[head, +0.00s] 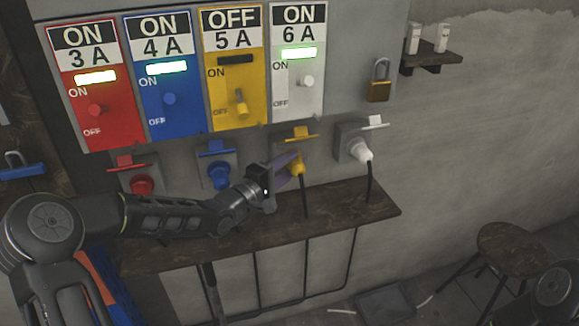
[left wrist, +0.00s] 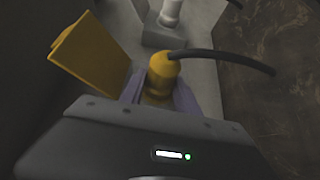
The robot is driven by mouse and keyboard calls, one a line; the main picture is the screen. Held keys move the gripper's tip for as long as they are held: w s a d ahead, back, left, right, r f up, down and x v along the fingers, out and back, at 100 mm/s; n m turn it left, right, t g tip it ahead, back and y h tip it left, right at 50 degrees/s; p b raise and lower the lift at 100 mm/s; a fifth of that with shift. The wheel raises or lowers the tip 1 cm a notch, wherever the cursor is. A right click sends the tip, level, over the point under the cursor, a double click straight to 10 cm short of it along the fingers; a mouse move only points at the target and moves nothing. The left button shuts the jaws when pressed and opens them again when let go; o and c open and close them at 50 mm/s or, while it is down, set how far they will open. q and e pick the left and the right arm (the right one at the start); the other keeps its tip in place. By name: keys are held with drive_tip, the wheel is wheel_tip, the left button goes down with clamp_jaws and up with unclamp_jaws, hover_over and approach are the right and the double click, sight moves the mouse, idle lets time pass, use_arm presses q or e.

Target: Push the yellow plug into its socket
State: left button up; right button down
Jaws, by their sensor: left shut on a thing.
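The yellow plug (head: 297,168) is at the yellow socket below the yellow panel, with a black cable hanging from it. My left gripper (head: 289,167) is shut on the plug. In the left wrist view the plug (left wrist: 162,72) sits between the purple fingers of my left gripper (left wrist: 160,95). The yellow socket's flap (head: 300,133) is raised, and it also shows in the left wrist view (left wrist: 88,62). How deep the plug sits is hidden by the fingers. The yellow panel (head: 235,75) reads OFF, 5 A, with a dark lamp. My right gripper is not in view.
Red (head: 142,184), blue (head: 220,174) and white (head: 360,149) plugs sit at neighbouring sockets; their panels read ON with lit lamps. A wooden shelf (head: 345,211) runs below. A padlock (head: 379,82) hangs at the right. A stool (head: 515,250) stands at lower right.

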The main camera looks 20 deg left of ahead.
use_arm(q)
drive_tip(key=o, duration=1.3)
drive_tip(key=shift+o, duration=0.2)
drive_tip(key=shift+a, duration=0.1)
drive_tip(key=v, duration=0.7)
drive_tip(key=shift+s, duration=0.3)
drive_tip(key=shift+a, duration=0.15)
